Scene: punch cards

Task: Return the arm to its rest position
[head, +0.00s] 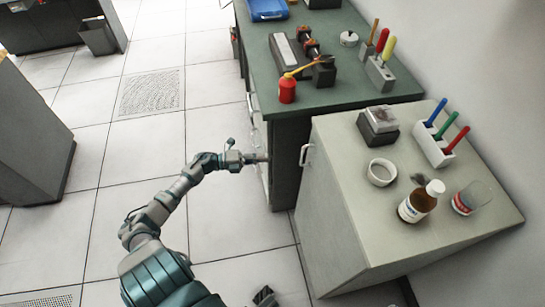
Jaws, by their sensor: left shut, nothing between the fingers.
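My left arm comes up from the bottom left of the head view, with teal and grey links. It reaches up and to the right over the tiled floor. My left gripper (258,158) is at its end, small and seen from the side. It is shut and empty. Its tip lies in front of the lower side of the dark green cabinet (291,165); I cannot tell whether it touches. My right gripper is not recognisable in view.
A grey cabinet (335,215) with a handle stands right of the gripper, bearing bottles, a white ring-shaped dish (381,172) and a pen holder (434,146). A red oil can (287,90) stands on the green bench. The floor (115,185) left of my arm is clear.

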